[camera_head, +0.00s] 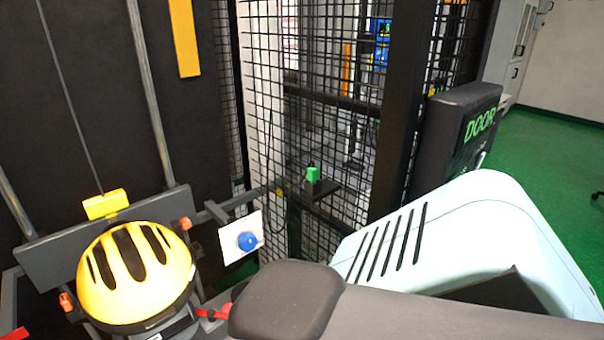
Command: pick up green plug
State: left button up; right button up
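The green plug (313,175) is a small bright green block. It sits upright on a small dark shelf (322,188) at the mesh fence, near the middle of the picture. Neither of my grippers can be made out in this view. No gripper is seen at the plug.
A yellow helmet (136,274) sits in a holder at the lower left. Beside it is a white plate with a blue knob (248,241). Black mesh fencing (262,110) stands behind the plug. A dark box marked DOOR (462,130) is at the right. Green floor lies open beyond it.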

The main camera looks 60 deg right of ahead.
aim_at(312, 172)
jog(key=k+l, duration=0.25)
jog(key=k+z, duration=0.1)
jog(key=z, duration=1.65)
